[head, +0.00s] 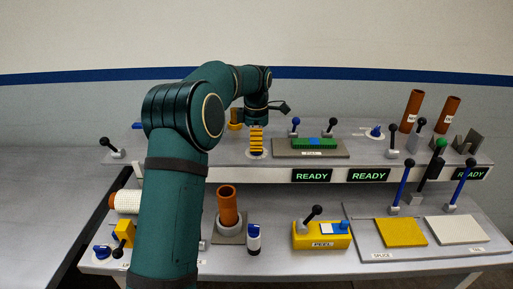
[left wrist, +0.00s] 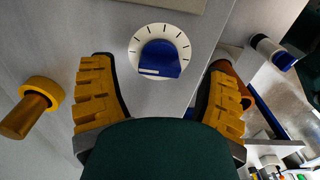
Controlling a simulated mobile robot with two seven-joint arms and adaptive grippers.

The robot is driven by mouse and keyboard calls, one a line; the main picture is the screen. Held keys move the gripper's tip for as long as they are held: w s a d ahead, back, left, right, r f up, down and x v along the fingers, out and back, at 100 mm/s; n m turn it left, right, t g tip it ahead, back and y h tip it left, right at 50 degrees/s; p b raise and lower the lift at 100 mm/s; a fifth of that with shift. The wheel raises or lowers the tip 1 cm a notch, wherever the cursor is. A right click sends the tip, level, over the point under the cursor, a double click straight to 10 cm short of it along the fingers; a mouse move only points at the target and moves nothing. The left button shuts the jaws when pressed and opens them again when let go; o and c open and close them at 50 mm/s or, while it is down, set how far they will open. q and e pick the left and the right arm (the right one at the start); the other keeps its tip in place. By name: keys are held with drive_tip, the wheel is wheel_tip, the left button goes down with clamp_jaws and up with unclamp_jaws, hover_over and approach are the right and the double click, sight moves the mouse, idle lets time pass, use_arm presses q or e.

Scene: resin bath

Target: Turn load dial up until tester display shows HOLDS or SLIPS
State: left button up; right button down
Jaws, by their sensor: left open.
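My left gripper (head: 257,140) is open above the rear shelf, fingers pointing down. A round white dial with tick marks and a blue knob (left wrist: 160,58) lies just beyond the open fingers (left wrist: 155,100) in the left wrist view, apart from them. In the head view, the white rim of this dial (head: 257,155) shows under the fingers; its knob is hidden. No label on it is readable. Displays on the shelf front read READY: one at the left (head: 311,175), one in the middle (head: 368,174), and one at the right (head: 467,174) partly covered. My right gripper is not in view.
A green strip on a plate (head: 315,143) with levers stands right of the gripper. Another blue-knobbed dial (head: 375,132) is farther right. A brown tube (head: 228,207), a blue-topped bottle (head: 253,240) and a yellow PEEL block (head: 322,238) stand on the lower bench.

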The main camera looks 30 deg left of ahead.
use_arm(q)
drive_tip(key=shift+f, duration=0.8)
drive_tip(key=shift+c, duration=0.2)
drive_tip(key=c, duration=1.2)
drive_tip(key=shift+o, duration=0.2)
